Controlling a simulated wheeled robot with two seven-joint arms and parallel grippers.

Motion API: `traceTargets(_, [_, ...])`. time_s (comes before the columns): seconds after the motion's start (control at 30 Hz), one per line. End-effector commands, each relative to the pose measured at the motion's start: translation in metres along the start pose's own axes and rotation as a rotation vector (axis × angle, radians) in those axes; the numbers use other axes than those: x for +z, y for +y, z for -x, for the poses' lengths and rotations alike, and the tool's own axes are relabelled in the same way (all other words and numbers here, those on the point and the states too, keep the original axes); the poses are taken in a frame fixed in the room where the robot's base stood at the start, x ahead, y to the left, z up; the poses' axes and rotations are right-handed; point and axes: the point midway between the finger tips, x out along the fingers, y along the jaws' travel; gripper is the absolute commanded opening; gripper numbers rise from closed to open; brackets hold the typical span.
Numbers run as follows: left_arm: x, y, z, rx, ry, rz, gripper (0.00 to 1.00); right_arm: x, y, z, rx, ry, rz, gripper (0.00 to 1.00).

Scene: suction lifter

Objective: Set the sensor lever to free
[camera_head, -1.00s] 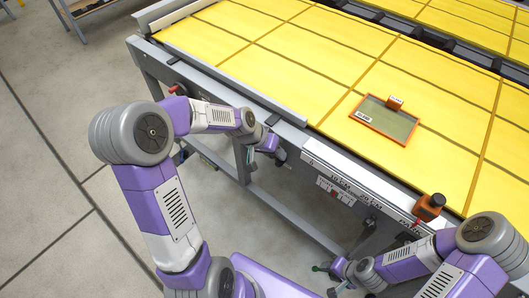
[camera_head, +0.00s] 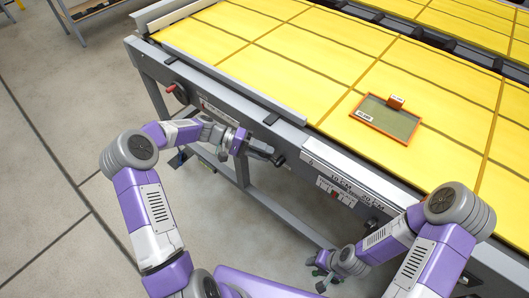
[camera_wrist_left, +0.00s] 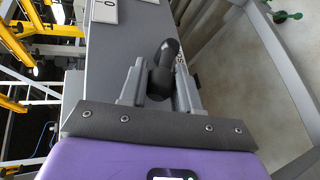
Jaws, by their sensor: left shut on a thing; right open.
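My left gripper (camera_head: 262,153) is at the front side of the yellow-topped table, below its edge rail. In the left wrist view its two fingers (camera_wrist_left: 160,85) are shut around a black, rounded lever handle (camera_wrist_left: 165,58), which sticks out past the fingertips. In the head view the handle shows only as a small dark end (camera_head: 279,160) at the gripper. I cannot read a position mark for the lever. My right gripper (camera_head: 319,272) is open and empty, low in front of the table, away from its side.
A scale rail (camera_head: 340,172) and a small label plate (camera_head: 335,191) are right of the left gripper. A red-handled knob (camera_head: 177,92) is further left.

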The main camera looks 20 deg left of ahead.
Motion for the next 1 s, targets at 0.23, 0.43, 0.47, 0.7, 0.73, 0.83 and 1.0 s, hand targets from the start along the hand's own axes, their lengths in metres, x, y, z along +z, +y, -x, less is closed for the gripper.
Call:
traceTargets(0.23, [-0.002,-0.012,-0.001,0.151,-0.032,0.071,0.00,0.000,0.004,-0.010,0.000,0.000,0.000,0.43])
traceTargets(0.43, [-0.003,-0.016,-0.001,0.222,-0.047,0.105,0.00,-0.001,0.005,-0.014,0.000,0.000,0.000,0.43])
traceTargets(0.47, [-0.003,-0.016,-0.001,0.230,-0.049,0.108,0.00,-0.001,0.005,-0.014,0.000,0.000,0.000,0.43])
traceTargets(0.7, [-0.003,-0.018,-0.001,0.258,-0.057,0.122,0.00,-0.001,0.006,-0.015,0.000,0.000,0.000,0.43])
traceTargets(0.73, [-0.003,-0.018,-0.001,0.259,-0.057,0.122,0.00,-0.001,0.006,-0.015,0.000,0.000,0.000,0.43])
traceTargets(0.83, [-0.003,-0.017,-0.001,0.260,-0.058,0.123,0.00,-0.001,0.006,-0.015,0.000,0.000,0.000,0.43])
traceTargets(1.0, [-0.003,-0.018,-0.001,0.260,-0.058,0.124,0.00,-0.001,0.006,-0.015,0.000,0.000,0.000,0.43])
